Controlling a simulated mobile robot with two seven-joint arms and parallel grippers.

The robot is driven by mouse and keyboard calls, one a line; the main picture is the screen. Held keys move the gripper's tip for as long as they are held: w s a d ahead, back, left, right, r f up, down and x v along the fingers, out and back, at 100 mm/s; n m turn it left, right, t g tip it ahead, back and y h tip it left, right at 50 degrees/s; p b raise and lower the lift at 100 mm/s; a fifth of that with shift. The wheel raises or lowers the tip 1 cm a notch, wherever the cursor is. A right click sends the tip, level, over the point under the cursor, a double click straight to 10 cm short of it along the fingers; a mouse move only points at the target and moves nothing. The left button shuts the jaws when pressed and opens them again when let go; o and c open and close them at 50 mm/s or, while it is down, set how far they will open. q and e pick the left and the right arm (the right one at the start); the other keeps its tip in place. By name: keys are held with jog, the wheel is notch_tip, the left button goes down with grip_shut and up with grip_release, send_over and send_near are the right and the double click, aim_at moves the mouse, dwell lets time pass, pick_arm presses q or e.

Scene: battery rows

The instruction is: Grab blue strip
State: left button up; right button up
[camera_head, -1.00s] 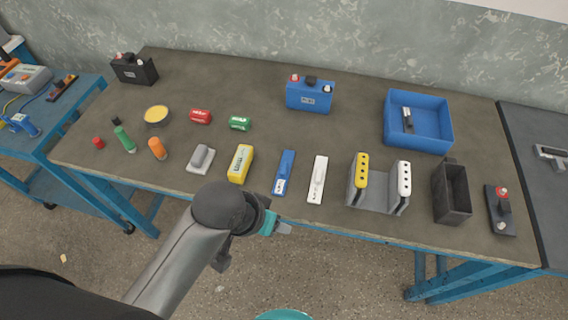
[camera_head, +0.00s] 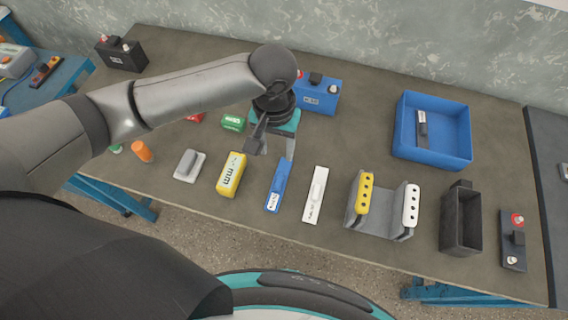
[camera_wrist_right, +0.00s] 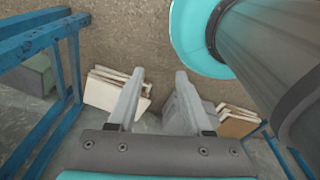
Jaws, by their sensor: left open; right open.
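The blue strip (camera_head: 278,187) lies flat on the workbench, between a yellow block and a white strip, with a white label at its near end. My left gripper (camera_head: 273,150) is open and points down above the far end of the blue strip. Whether a finger touches the strip cannot be told. My right gripper (camera_wrist_right: 155,98) shows in the right wrist view, open and empty, with floor and stacked boards beyond it. The right gripper is not in the head view.
The yellow block (camera_head: 231,175) and white strip (camera_head: 316,195) lie close on either side. A grey holder (camera_head: 380,223) with yellow and white strips stands to the right. A blue box (camera_head: 318,97) stands behind my gripper, a blue bin (camera_head: 460,135) at the back right.

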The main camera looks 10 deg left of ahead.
pick_arm(q)
notch_tip(320, 180, down, 4)
jog(key=b, duration=0.2)
send_over(279, 181)
jog(key=f, duration=0.5)
jog(key=shift+s+a, duration=0.1)
jog(key=shift+a, duration=0.1)
jog(key=shift+f, duration=0.75)
notch_tip(279, 181, down, 5)
jog(key=shift+d+r+b, duration=0.15)
jog(key=shift+r+b, duration=0.05)
jog(key=shift+b, duration=0.6)
pick_arm(e)
jog(key=s+f, duration=0.3)
jog(key=shift+f, duration=0.35)
pick_arm(q)
grip_shut()
pick_arm(e)
jog(key=shift+s+g, duration=0.25)
jog(key=shift+g, duration=0.05)
